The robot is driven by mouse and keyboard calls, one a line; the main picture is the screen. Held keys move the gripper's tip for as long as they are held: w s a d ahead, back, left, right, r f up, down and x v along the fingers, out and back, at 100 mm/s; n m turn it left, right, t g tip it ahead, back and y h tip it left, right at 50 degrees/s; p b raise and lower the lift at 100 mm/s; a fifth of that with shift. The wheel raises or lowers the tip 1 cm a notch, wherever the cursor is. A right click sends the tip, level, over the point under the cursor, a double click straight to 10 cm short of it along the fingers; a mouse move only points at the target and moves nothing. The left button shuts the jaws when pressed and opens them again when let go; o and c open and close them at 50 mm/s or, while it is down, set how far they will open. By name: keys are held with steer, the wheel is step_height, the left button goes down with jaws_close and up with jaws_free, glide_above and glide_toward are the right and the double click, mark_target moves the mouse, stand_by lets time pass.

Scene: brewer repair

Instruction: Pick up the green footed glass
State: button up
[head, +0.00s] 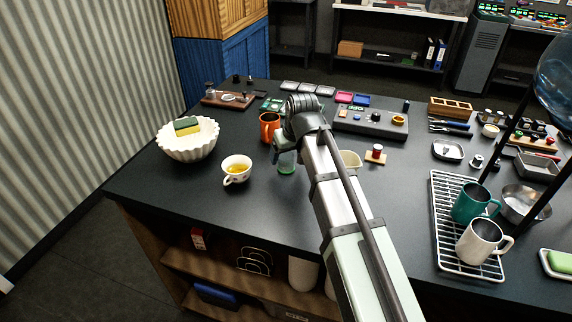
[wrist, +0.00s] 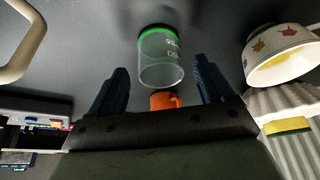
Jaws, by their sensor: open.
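The green footed glass (wrist: 160,60) is clear, with a green band at one end and pale lettering on its side. In the head view, the glass (head: 287,164) stands on the dark counter, partly hidden by my arm. My gripper (wrist: 161,66) is open, with one dark finger on each side of the glass in the wrist view. Clear gaps show between the glass and both fingers. I cannot tell how far the glass reaches between them. In the head view my gripper (head: 283,143) is just behind and above the glass, mostly hidden by the wrist.
An orange mug (head: 268,127) stands close behind the glass. A white cup with yellow liquid (head: 236,170) is to its left, and a white fluted bowl with a sponge (head: 188,145) lies farther left. A cream cup (head: 350,161) is right of my arm. The counter in front is clear.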

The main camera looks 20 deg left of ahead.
steer(key=shift+x, duration=1.55)
steer(key=c, duration=1.1)
